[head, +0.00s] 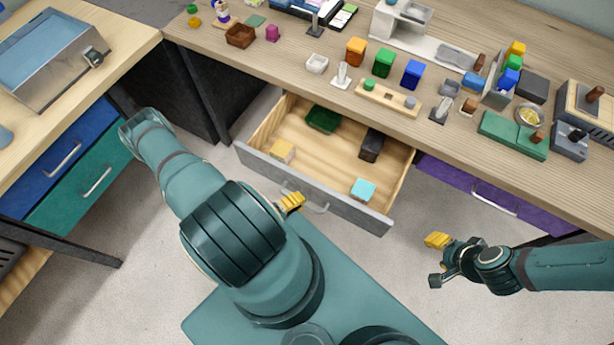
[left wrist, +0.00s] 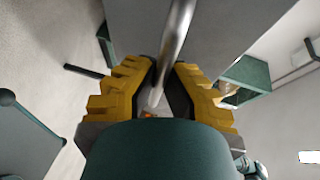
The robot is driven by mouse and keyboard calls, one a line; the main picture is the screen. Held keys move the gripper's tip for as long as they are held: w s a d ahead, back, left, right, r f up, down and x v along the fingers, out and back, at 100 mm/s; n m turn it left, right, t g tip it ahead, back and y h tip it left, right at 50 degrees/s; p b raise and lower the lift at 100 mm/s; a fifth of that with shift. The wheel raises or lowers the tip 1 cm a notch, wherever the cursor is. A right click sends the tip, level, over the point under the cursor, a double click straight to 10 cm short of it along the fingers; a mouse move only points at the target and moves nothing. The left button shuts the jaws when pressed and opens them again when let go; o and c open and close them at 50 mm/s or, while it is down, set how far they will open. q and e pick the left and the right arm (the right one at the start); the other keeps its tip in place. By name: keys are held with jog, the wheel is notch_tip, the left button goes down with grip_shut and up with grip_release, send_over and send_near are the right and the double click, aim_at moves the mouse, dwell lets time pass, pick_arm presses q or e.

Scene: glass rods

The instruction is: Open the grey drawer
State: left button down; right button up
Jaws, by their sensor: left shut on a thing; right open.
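The grey drawer (head: 335,197) stands pulled out from under the long wooden table in the head view, with its inside in sight. It holds a dark green block (head: 322,119), a dark block (head: 371,146), a pale yellow block (head: 281,151) and a light blue block (head: 363,189). My left gripper (head: 291,203) is at the drawer's front, partly hidden by my arm. In the left wrist view, its yellow fingers are shut on the metal bar handle (left wrist: 174,45). My right gripper (head: 437,256) is open and empty, apart from the drawer at the lower right.
A purple drawer (head: 495,194) is shut to the right of the grey one. Blue (head: 62,157) and teal (head: 90,182) drawers are in the left table. Many small objects, including an orange block (head: 356,51), stand on the tabletop. Floor is free between the drawer and my right gripper.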

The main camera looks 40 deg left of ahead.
pick_arm(q)
jog(key=shift+s+d, duration=0.2)
jog(key=shift+s, duration=0.35)
jog(key=shift+s+d, duration=0.15)
jog(key=shift+s, duration=0.4)
jog(key=c, duration=1)
grip_release()
jog(key=v, duration=1.2)
